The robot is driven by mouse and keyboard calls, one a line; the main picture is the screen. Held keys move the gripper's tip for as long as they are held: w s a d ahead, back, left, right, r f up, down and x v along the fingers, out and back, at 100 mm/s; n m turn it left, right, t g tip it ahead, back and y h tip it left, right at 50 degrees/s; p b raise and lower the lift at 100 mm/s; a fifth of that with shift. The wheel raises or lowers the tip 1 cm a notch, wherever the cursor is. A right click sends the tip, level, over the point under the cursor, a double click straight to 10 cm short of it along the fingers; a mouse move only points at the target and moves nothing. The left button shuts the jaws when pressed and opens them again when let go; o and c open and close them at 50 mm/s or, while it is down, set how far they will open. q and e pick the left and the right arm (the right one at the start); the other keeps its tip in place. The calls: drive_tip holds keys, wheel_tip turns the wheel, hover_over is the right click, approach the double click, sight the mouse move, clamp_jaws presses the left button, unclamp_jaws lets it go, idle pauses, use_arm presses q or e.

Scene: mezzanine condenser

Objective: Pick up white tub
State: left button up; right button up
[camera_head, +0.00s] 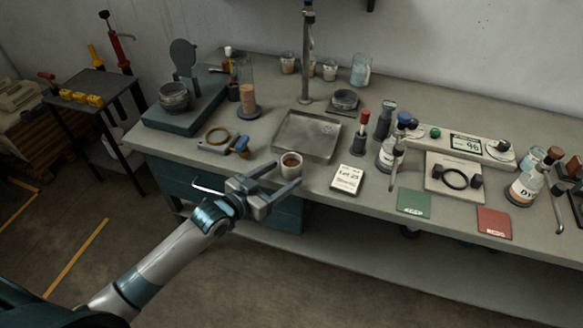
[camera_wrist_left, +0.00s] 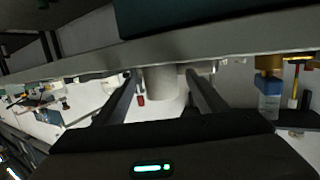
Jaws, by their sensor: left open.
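The white tub (camera_head: 291,169), a small round cup with brown contents, stands upright near the front edge of the workbench. In the left wrist view the white tub (camera_wrist_left: 163,83) shows as a pale cylinder framed between my two fingers. My left gripper (camera_head: 285,174) is open and empty at the bench's front edge. Its fingertips point at the tub, one to its left and one at its lower right. I cannot tell how far the tub is inside the jaws. My right gripper is not in view.
A metal tray (camera_head: 308,136) lies just behind the tub. Green (camera_head: 414,202) and red (camera_head: 494,223) mats lie farther right.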

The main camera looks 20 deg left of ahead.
sight(285, 173)
use_arm(q)
drive_tip(key=shift+w+d+r, duration=0.15)
drive_tip(key=shift+w+d, duration=0.05)
drive_tip(key=shift+w, duration=0.25)
drive_tip(key=p+x, duration=0.1)
drive_tip(key=x, duration=0.1)
drive_tip(key=shift+w+d+p, duration=0.2)
drive_tip(key=shift+w+p, duration=0.15)
drive_tip(key=shift+w+d+f, duration=0.15)
drive_tip(key=shift+w+f, duration=0.15)
drive_tip(key=shift+w, duration=0.15)
drive_tip(key=c, duration=1.1)
drive_tip(key=shift+c, duration=0.2)
